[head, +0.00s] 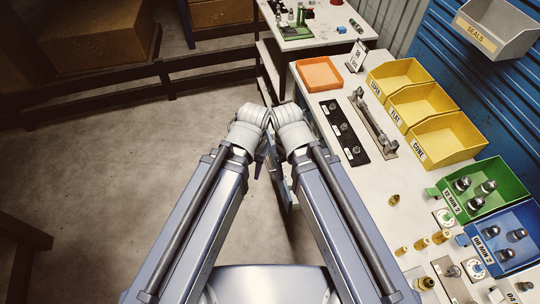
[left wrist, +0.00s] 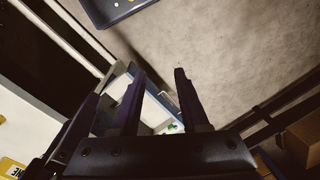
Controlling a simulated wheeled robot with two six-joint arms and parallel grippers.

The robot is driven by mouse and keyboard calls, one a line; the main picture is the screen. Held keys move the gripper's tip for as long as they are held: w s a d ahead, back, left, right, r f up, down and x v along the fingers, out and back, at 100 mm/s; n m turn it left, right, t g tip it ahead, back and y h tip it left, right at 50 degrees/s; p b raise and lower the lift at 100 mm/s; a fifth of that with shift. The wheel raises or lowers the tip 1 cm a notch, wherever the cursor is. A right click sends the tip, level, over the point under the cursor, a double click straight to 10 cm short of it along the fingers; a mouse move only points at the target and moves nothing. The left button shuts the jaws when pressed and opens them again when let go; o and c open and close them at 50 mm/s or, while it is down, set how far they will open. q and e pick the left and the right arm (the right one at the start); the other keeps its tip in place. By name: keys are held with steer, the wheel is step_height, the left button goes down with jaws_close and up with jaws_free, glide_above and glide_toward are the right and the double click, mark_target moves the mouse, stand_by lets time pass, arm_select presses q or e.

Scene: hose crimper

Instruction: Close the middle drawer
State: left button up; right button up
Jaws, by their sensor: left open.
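In the head view my two arms meet at the front edge of the white workbench, with the wrists side by side. A narrow strip of a pale blue panel (head: 283,186) shows between them below the bench edge. It may be part of a drawer, but I cannot tell which one or how far it is out. In the left wrist view my left gripper (left wrist: 159,72) is open, its dark fingers apart with nothing seen gripped. A pale panel (left wrist: 118,87) shows beside and behind the fingers. My right gripper is mostly hidden by its own arm, and its jaws cannot be made out.
The workbench carries an orange tray (head: 319,74), yellow bins (head: 447,140), a green bin (head: 505,178), a blue bin (head: 528,222) and small fittings. A second table (head: 315,38) stands beyond. The floor (head: 130,160) left of the bench is clear.

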arm_select(q)
steer(key=shift+f, duration=0.2)
steer(key=shift+c, duration=0.7)
steer(key=w+f+h+b, duration=0.1)
steer(key=w+f+b, duration=0.1)
steer(key=f+b, duration=0.3)
steer(key=w+d+f+n+t+h+b, duration=0.1)
steer(key=w+f+b, duration=0.1)
steer(key=f+b, duration=0.2)
steer(key=w+f+t+b, duration=0.1)
steer(key=f+b, duration=0.4)
steer(key=b, duration=0.1)
steer(key=shift+w+d+f+n+h, duration=0.2)
steer(key=shift+w+f+n+h, duration=0.15)
steer(key=shift+w+n+h, duration=0.05)
jaws_close()
steer(key=w+f+n+t+h+b, duration=0.2)
steer(key=w+f+b, duration=0.6)
steer(key=f+b, duration=0.5)
steer(key=a+n+t+b, duration=0.1)
steer(key=t+b, duration=0.1)
steer(key=b, duration=0.2)
steer(key=shift+w+f+n+h+b, duration=0.15)
steer(key=shift+w+n+h+b, duration=0.2)
steer(key=shift+w+n+h, duration=0.05)
